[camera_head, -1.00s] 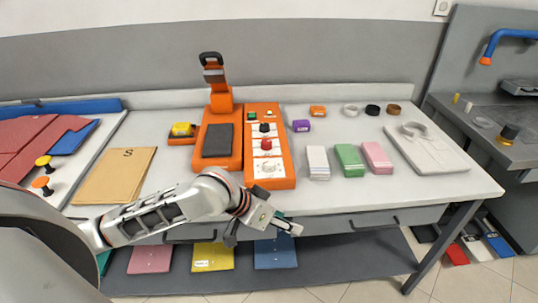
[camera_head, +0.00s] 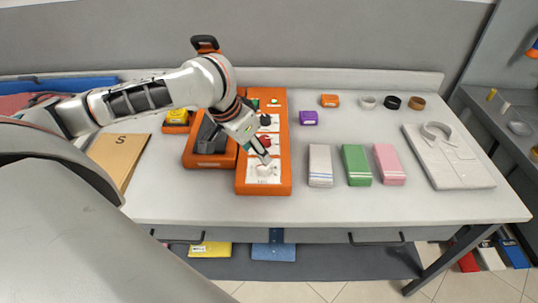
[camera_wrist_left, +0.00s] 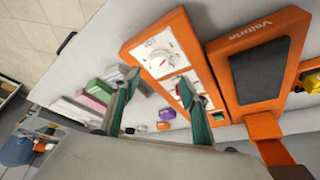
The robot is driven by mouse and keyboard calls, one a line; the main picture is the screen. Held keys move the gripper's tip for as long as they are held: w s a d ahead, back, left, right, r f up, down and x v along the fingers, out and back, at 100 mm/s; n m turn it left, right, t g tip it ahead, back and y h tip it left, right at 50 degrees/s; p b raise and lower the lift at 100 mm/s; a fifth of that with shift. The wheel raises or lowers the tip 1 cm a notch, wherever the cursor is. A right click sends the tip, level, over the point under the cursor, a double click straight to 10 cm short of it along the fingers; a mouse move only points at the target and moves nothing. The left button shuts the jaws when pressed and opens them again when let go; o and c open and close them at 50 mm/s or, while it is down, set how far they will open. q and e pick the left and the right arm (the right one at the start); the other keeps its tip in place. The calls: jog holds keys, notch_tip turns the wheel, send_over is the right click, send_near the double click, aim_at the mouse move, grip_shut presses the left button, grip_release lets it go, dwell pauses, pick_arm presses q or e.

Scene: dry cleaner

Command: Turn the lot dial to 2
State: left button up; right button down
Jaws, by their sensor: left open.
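A white round dial (camera_head: 263,171) sits on the near end of the orange control panel (camera_head: 282,182); its lettering is too small to read. Whether a fingertip touches the panel cannot be told. My right gripper is not in view.
A red knob (camera_head: 266,140) and a black knob (camera_head: 265,119) stand farther up the panel, near my gripper. An orange press with a dark pad (camera_wrist_left: 268,70) is beside it. White, green (camera_head: 356,165) and pink stacks stand to the right. The table front is clear.

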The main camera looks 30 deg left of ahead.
aim_at(262, 165)
pick_arm(q)
jog(key=shift+x, duration=3.45)
jog(key=shift+s+f, duration=0.1)
jog(key=shift+s, duration=0.1)
jog(key=c, duration=1.1)
